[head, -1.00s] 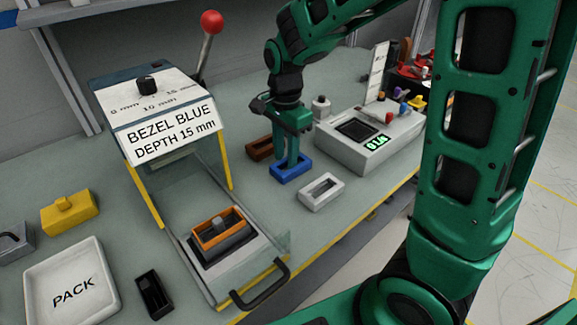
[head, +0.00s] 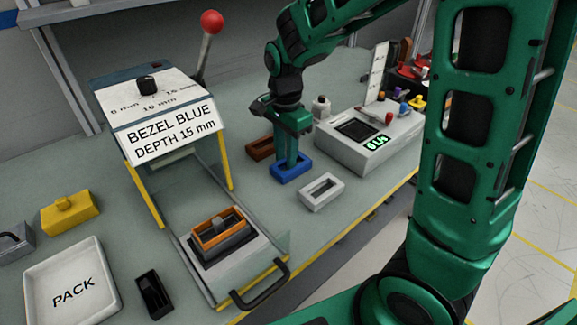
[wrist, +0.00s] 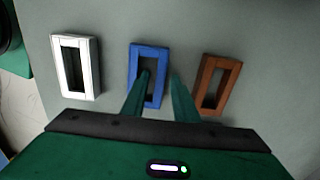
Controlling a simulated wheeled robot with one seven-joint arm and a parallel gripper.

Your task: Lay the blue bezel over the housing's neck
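The blue bezel (head: 291,168) is a rectangular frame lying flat on the bench between a brown and a white frame. It also shows in the wrist view (wrist: 149,77). My gripper (head: 290,160) points down at it, fingers low. In the wrist view my gripper (wrist: 161,74) straddles the bezel's right rail, one finger in its opening and one outside, with a slight gap seeming to show. The dark housing (head: 222,245) sits in the press fixture, its grey neck (head: 217,225) standing inside an orange frame (head: 206,242). How the orange frame seats is unclear.
A brown frame (wrist: 215,83) lies close beside my outer finger; a white frame (wrist: 76,66) lies on the other side. The press sign (head: 174,136) reads "BEZEL BLUE DEPTH 15 mm". A grey display box (head: 370,142), a PACK tray (head: 72,282) and a red-knobbed lever (head: 211,22) stand around.

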